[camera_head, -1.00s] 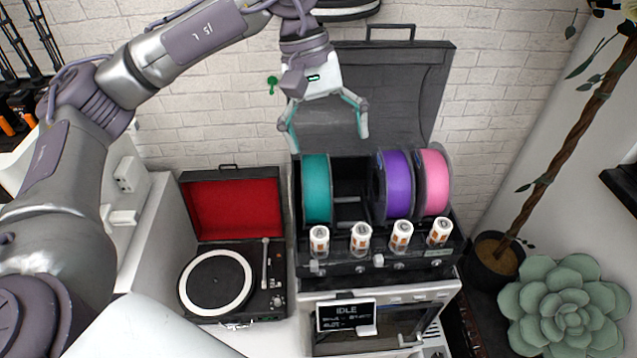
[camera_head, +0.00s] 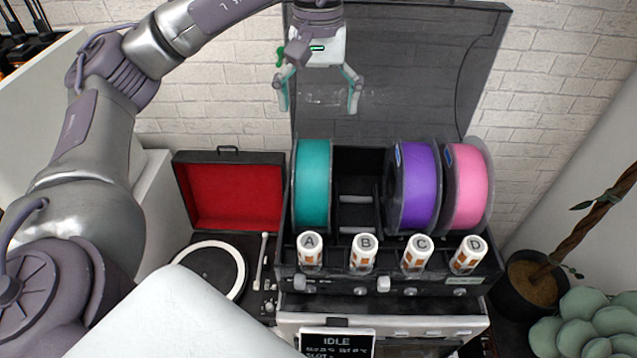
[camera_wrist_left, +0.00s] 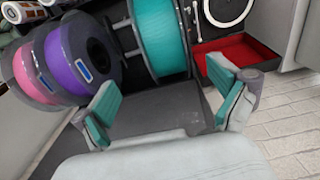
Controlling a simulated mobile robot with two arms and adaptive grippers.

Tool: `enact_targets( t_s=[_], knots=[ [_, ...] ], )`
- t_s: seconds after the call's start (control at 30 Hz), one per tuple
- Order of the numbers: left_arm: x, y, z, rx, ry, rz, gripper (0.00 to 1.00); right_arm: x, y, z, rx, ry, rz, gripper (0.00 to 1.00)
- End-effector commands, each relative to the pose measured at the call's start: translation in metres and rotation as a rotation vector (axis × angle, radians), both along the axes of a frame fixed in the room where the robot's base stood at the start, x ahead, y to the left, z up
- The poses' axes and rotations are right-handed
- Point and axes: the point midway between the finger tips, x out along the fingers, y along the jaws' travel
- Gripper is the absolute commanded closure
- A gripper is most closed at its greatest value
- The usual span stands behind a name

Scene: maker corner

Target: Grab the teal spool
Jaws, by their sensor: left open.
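The teal spool (camera_head: 314,184) stands upright in the leftmost slot of the black spool box, above the white cylinder marked A. It also shows in the left wrist view (camera_wrist_left: 160,36), beyond the fingertips. My left gripper (camera_head: 318,103) is open and empty. It hangs above and behind the teal spool, in front of the raised lid, and does not touch the spool. In the left wrist view its two teal-padded fingers (camera_wrist_left: 166,105) are spread wide apart. My right gripper is not in view.
A purple spool (camera_head: 412,187) and a pink spool (camera_head: 466,187) stand to the right, past an empty slot (camera_head: 356,205). The raised dark lid (camera_head: 430,80) stands behind. A turntable with a red-lined case (camera_head: 232,196) sits left. A potted plant (camera_head: 524,283) is at right.

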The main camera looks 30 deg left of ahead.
Motion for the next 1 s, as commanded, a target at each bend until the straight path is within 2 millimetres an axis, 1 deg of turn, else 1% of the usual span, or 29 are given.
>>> enact_targets(
  t_s=[0.03, 0.1, 0.17, 0.2, 0.3, 0.43, 0.53, 0.67, 0.7, 0.8, 0.9, 1.0],
  knots=[
    [-0.001, 0.0, -0.014, -0.001, 0.005, 0.001, 0.03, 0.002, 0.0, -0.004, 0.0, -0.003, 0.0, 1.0],
    [-0.001, 0.001, -0.027, -0.001, 0.007, 0.001, 0.03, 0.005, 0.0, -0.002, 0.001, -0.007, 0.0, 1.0],
    [-0.002, 0.001, -0.038, 0.0, 0.006, 0.001, 0.03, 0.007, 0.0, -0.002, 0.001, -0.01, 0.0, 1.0],
    [-0.001, 0.001, -0.042, 0.001, 0.004, 0.002, 0.03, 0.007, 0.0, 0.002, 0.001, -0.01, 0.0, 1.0],
    [-0.001, 0.001, -0.055, 0.001, 0.003, 0.001, 0.03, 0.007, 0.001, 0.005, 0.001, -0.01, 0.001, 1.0],
    [-0.001, 0.001, -0.063, 0.001, 0.001, 0.001, 0.03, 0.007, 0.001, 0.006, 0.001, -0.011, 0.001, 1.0],
    [-0.003, 0.002, -0.071, 0.001, 0.004, 0.001, 0.03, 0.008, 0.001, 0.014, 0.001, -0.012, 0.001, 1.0],
    [-0.006, 0.004, -0.089, 0.0, 0.005, 0.002, 0.03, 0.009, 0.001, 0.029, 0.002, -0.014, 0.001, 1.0],
    [-0.006, 0.003, -0.097, 0.0, 0.005, 0.002, 0.03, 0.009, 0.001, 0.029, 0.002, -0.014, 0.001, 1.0],
    [-0.006, 0.003, -0.109, 0.0, 0.002, 0.002, 0.03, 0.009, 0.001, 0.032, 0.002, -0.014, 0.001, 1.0],
    [-0.006, 0.003, -0.115, -0.001, 0.001, 0.002, 0.03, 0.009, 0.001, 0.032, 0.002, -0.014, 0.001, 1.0],
    [-0.005, 0.003, -0.116, -0.001, -0.001, 0.002, 0.03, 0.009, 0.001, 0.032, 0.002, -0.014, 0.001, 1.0]
  ],
)
